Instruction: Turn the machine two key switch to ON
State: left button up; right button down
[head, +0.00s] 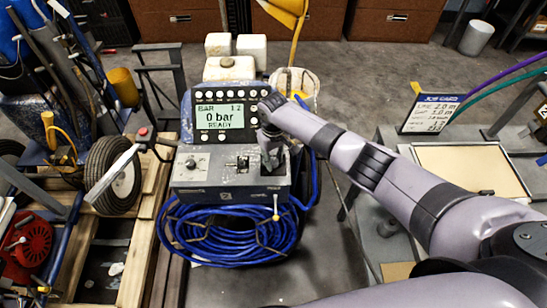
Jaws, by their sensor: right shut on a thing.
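The machine's control unit stands in the middle of the head view. Its upper panel has a lit green display (220,117) reading "0 bar READY", with several round white buttons around it. The grey lower box (228,196) carries a round dial (190,164) at the left and a small dark control (242,163) in the middle. My right gripper (272,164) points down onto the right part of this box and is shut on a small part there, apparently the key switch. My fingers hide that part, so its position cannot be read. My left gripper is not in view.
A coiled blue hose (225,236) hangs below the box. A wheel (113,176) and wooden pallet stand at the left. White containers (251,47) and a yellow-handled tool are behind. A job card sign (431,113) and a pale tray (467,170) are at the right.

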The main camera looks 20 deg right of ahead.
aim_at(273, 160)
jog(key=c, duration=1.2)
grip_release()
jog(key=shift+c, duration=0.2)
notch_tip(273, 160, up, 12)
